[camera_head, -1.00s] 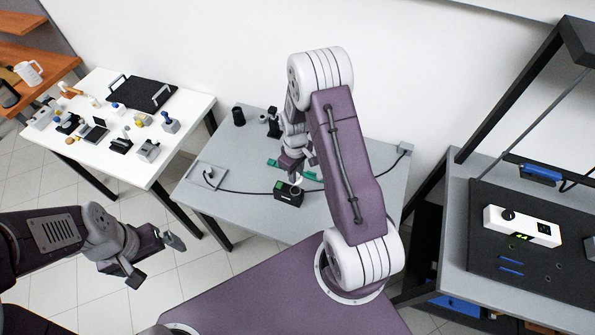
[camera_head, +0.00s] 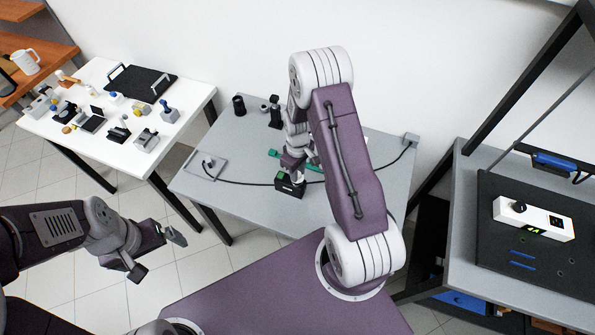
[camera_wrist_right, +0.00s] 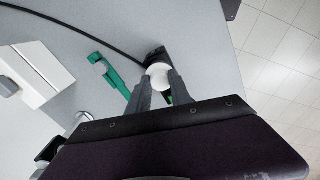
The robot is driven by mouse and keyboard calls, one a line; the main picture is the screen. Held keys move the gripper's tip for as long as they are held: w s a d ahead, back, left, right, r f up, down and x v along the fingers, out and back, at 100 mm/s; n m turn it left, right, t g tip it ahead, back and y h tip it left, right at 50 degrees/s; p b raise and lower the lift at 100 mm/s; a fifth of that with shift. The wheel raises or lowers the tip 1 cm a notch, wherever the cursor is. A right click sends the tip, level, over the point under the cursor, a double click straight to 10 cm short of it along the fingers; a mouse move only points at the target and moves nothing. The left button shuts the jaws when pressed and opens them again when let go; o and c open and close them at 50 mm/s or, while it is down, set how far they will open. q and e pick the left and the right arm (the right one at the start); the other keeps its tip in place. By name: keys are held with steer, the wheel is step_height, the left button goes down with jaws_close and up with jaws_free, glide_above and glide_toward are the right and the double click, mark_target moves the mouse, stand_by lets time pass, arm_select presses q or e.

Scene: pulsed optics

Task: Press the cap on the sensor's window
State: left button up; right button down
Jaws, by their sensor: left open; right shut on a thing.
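The sensor (camera_head: 289,190), a small black box with a green display, stands on the grey table. My right gripper (camera_head: 295,172) is directly over it, pointing down. In the right wrist view, its fingers (camera_wrist_right: 158,88) are shut on a round white cap (camera_wrist_right: 158,75). Part of the black sensor (camera_wrist_right: 156,52) shows just beyond the cap. The cap hides the sensor's window, and I cannot tell whether cap and sensor touch. My left gripper (camera_head: 156,255) is open and empty at the lower left, away from the tables.
The grey table (camera_head: 235,205) also carries a black cable (camera_head: 240,191), a green piece (camera_wrist_right: 113,72) and a white block (camera_wrist_right: 35,72) near the sensor. A white table (camera_head: 85,150) with several small items stands left. A bench with a white device (camera_head: 533,219) stands right.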

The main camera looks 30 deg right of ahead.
steer(key=shift+f, duration=0.1)
stand_by(0.3)
steer(key=shift+f+b, duration=0.35)
steer(key=shift+f, duration=0.3)
steer(key=shift+f+b, duration=0.4)
steer(key=shift+b, duration=0.15)
steer(key=c, duration=1.1)
jaws_free()
steer(key=shift+r, duration=0.1)
step_height(320, 180, up, 9)
steer(key=shift+b, duration=0.65)
step_height(320, 180, up, 4)
steer(key=p, duration=0.3)
steer(key=shift+p, duration=0.4)
